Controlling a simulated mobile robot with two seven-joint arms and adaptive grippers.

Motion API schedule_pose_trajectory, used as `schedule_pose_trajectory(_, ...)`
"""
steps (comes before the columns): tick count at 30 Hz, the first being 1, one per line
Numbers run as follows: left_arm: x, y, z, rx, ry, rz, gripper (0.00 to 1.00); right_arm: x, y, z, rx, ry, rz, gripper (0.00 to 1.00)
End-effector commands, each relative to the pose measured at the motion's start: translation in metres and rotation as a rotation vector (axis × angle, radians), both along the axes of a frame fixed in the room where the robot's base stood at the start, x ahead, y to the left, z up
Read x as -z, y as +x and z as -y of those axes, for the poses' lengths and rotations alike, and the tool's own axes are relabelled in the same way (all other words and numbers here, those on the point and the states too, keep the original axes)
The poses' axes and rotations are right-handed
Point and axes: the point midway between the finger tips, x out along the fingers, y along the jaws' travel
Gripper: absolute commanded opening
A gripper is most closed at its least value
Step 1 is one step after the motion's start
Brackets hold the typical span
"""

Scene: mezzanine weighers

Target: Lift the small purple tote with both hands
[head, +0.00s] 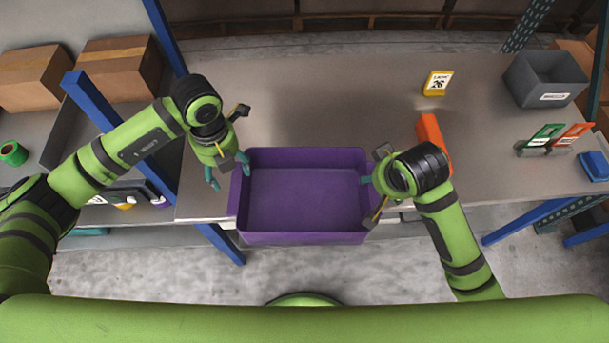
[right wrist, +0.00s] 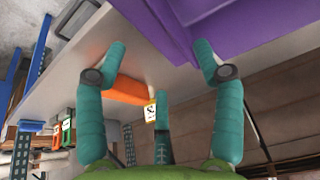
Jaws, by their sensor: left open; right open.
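The purple tote (head: 303,200) is open-topped and looks empty. It sits at the table's front edge, its near side reaching past that edge in the picture. My left gripper (head: 229,174) is open at the tote's left rim, one finger outside and the other over the rim. My right gripper (head: 372,190) is open at the right rim, with one teal fingertip by the wall; its other finger is mostly hidden by the wrist. In the right wrist view the tote (right wrist: 235,20) fills the top, its edge reaching between the spread fingers (right wrist: 160,62). Contact is unclear.
An orange object (head: 431,138) lies just behind my right wrist. A yellow sign (head: 437,83), a grey bin (head: 545,80) and green and orange card holders (head: 545,136) stand to the right. Blue posts (head: 165,35) flank the left. The table behind the tote is clear.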

Motion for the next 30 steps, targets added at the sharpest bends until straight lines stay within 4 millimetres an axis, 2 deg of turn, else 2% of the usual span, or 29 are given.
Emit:
schedule_pose_trajectory(11, 0.004, -0.001, 0.000, 0.000, -0.001, -0.003, 0.69, 0.004, 0.001, 0.000, 0.000, 0.000, -0.002, 0.69)
schedule_pose_trajectory(24, 0.061, -0.002, 0.001, 0.001, -0.002, -0.004, 0.69, 0.056, 0.022, 0.000, 0.000, -0.001, -0.003, 0.69)
schedule_pose_trajectory(30, 0.071, -0.001, 0.001, 0.002, -0.003, -0.001, 0.69, 0.066, 0.026, 0.000, 0.000, 0.000, 0.000, 0.69)
